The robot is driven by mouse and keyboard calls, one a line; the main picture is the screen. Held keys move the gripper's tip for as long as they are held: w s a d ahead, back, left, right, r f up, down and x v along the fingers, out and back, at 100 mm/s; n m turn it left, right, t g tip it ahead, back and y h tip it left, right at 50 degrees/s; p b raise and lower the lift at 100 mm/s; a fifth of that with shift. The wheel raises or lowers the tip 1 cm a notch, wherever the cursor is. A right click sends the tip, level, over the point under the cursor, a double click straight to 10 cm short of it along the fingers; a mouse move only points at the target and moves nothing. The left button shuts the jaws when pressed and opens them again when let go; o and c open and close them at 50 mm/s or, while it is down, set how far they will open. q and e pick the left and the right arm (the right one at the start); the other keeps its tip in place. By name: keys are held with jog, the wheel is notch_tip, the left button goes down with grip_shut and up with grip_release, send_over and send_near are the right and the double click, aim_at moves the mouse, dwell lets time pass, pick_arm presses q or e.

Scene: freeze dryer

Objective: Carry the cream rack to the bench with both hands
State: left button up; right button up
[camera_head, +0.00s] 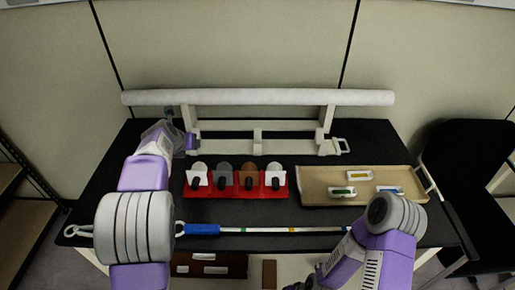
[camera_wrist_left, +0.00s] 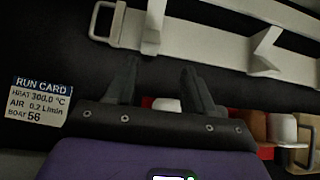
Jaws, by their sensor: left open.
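The cream rack (camera_head: 259,125) stands at the back of the black tabletop, with a long pale bar (camera_head: 260,97) across its top. A loop handle (camera_head: 341,145) shows at its right end; my left arm covers the left end in the head view. The left wrist view shows the rack (camera_wrist_left: 220,38) and a loop handle (camera_wrist_left: 100,20) close beyond my fingers. My left gripper (camera_wrist_left: 162,85) is open and empty, just short of the rack. My right arm bends down at the lower right; its gripper is only partly seen at the bottom edge (camera_head: 305,284), its jaws unclear.
A blue-handled rod (camera_head: 203,229) crosses the front. A run card (camera_wrist_left: 38,100) lies left of my left gripper. A black chair (camera_head: 470,160) stands right.

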pick_arm(q)
jog(key=x, duration=0.3)
jog(key=a+x, duration=0.1)
jog(key=x, duration=0.7)
jog(key=shift+a, duration=0.25)
